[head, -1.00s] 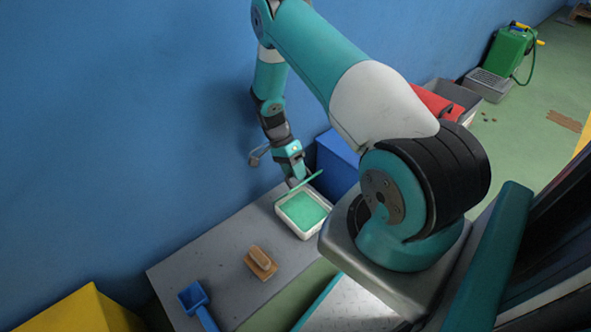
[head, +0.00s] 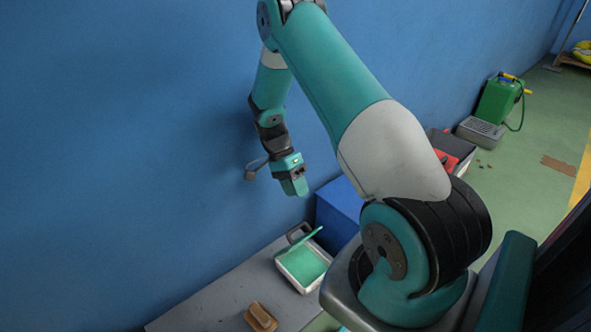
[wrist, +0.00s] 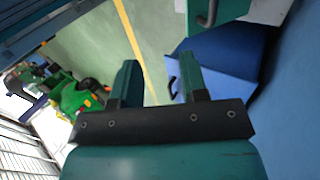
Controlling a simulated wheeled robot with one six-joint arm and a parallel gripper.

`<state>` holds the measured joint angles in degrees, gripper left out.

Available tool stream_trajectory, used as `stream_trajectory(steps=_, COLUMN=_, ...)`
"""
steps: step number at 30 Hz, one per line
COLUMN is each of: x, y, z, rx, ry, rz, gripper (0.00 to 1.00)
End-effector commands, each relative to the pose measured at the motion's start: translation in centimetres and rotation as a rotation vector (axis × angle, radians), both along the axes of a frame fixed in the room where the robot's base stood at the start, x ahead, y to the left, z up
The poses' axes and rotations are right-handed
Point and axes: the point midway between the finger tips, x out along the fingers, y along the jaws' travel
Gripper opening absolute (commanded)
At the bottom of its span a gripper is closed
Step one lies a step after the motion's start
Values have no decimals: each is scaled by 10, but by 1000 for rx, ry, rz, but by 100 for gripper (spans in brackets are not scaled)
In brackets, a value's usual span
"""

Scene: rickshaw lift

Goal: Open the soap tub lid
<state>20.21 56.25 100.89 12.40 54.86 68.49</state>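The soap tub (head: 304,271) is a white tub with green contents, on the grey bench by the blue wall. Its green lid (head: 299,241) is raised and tilted up along the tub's far-left edge. My gripper (head: 295,190) hangs above the tub, near the wall, clear of the lid. In the wrist view my gripper (wrist: 158,82) shows two fingers spread apart with nothing between them. The soap tub is not clearly seen in the wrist view.
A wooden brush (head: 260,317) lies on the grey bench (head: 215,300). A grey bin (head: 452,147) with something red and a green canister (head: 499,100) stand farther off on open green floor.

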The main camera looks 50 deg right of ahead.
Motion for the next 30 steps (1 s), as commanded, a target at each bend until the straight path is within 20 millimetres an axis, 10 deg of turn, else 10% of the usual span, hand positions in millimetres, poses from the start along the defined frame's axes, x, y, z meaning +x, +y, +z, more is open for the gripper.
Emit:
stream_trajectory(steps=6, x=0, y=0, z=37, rx=-1, ry=-2, rz=1, gripper=40)
stream_trajectory(steps=18, x=0, y=0, z=45, rx=1, ry=0, rz=1, gripper=40)
stream_trajectory(steps=22, x=2, y=3, z=49, rx=8, ry=-11, rz=20, gripper=12)
stream_trajectory(steps=30, x=16, y=83, z=129, rx=215, ry=-222, rz=489, gripper=0)
